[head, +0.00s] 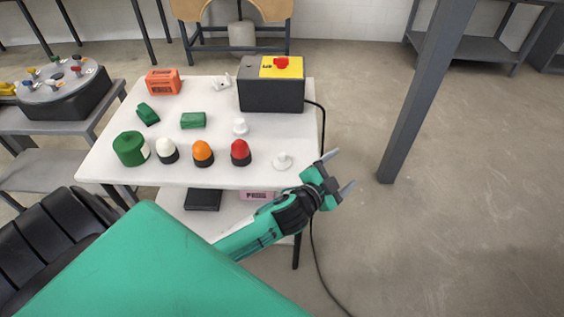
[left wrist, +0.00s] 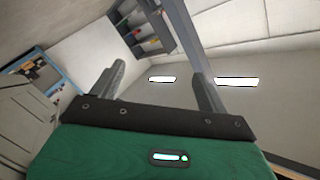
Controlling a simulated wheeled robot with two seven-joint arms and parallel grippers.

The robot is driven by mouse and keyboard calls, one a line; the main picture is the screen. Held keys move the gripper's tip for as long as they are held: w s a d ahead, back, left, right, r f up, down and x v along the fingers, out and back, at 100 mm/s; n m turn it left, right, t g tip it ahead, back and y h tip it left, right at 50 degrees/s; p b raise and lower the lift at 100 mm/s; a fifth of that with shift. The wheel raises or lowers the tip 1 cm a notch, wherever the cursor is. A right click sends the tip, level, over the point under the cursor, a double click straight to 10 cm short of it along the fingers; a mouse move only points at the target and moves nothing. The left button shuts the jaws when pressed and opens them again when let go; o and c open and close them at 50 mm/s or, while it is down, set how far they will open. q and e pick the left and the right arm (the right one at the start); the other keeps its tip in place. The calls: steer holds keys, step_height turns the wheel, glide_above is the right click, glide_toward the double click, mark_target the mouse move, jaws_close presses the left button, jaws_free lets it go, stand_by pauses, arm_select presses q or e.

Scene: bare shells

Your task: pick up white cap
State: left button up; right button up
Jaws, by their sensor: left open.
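My left gripper (head: 340,171) is open and empty, just off the table's right edge, to the right of the front white cap. In the left wrist view my open left gripper (left wrist: 160,78) has nothing between its fingers, and no cap shows. My right gripper is not in view.
A row of domed pieces, cream (head: 166,149), orange (head: 203,152) and red (head: 241,151), stands left of the front cap. A dark box (head: 270,95) with a yellow top and red button is at the back right. A grey post (head: 420,90) stands right of the table.

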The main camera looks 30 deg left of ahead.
arm_select(q)
steer(key=w+d+r+m+g+h, duration=0.1)
steer(key=d+r+m+g+h, duration=0.1)
steer(key=d+r+m+h, duration=0.9)
steer(key=m+g+y, duration=1.4)
steer(key=m+g, duration=0.1)
steer(key=m, duration=0.3)
glide_above(282, 155)
step_height(282, 155, down, 6)
steer(key=shift+n, duration=0.3)
step_height(282, 155, down, 8)
steer(key=shift+r, duration=0.25)
step_height(282, 155, down, 5)
steer(key=shift+r+p, duration=0.2)
steer(key=shift+p, duration=0.9)
steer(key=shift+f, duration=0.55)
steer(key=c, duration=1)
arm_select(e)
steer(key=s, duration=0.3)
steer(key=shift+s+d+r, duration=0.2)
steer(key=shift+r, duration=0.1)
